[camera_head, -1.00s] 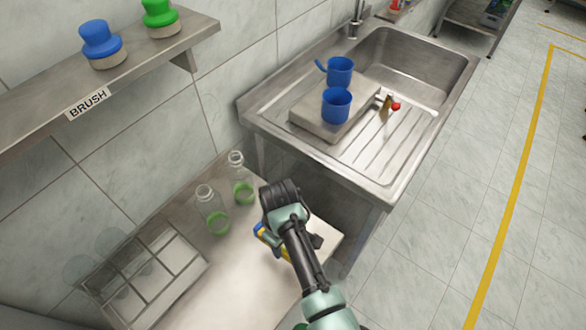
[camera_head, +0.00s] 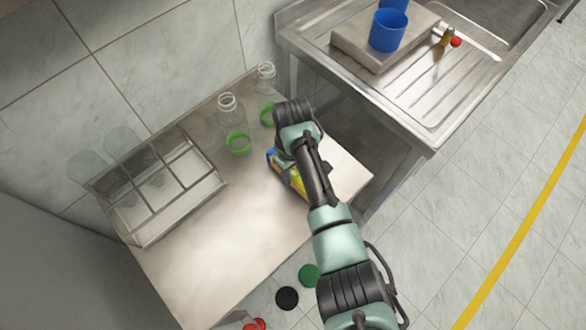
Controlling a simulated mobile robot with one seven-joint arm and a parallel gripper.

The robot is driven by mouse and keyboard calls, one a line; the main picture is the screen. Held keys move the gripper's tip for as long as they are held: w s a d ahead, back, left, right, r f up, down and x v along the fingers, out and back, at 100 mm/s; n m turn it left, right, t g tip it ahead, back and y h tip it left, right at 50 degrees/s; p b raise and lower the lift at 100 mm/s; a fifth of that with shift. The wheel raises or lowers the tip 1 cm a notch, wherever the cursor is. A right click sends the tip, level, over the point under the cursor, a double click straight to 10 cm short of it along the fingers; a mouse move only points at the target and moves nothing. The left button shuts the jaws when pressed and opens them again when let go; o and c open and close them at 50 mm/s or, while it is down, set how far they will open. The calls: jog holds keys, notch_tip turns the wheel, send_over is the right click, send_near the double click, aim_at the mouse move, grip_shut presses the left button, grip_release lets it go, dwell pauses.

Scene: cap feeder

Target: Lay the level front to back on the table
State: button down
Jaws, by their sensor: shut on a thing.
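The level (camera_head: 285,172), yellow with a blue end and a green patch, shows at the right part of the table (camera_head: 215,255), partly hidden under my arm. My gripper (camera_head: 300,168) is right at the level and shut on it. The wrist and forearm hide most of the jaws and the level's far side. I cannot tell whether the level touches the table top or is held just above it.
Two clear bottles with green rings, one (camera_head: 228,115) and another (camera_head: 266,80), stand behind the level. A divided clear tray (camera_head: 170,190) is at left. The table's front middle is bare. Black (camera_head: 287,298) and green (camera_head: 309,275) discs lie below the table edge. A sink unit (camera_head: 400,95) stands right.

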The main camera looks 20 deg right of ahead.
jog(key=shift+f, duration=0.4)
jog(key=shift+f+b, duration=0.3)
dwell(0.4)
jog(key=shift+c, duration=2.2)
grip_release()
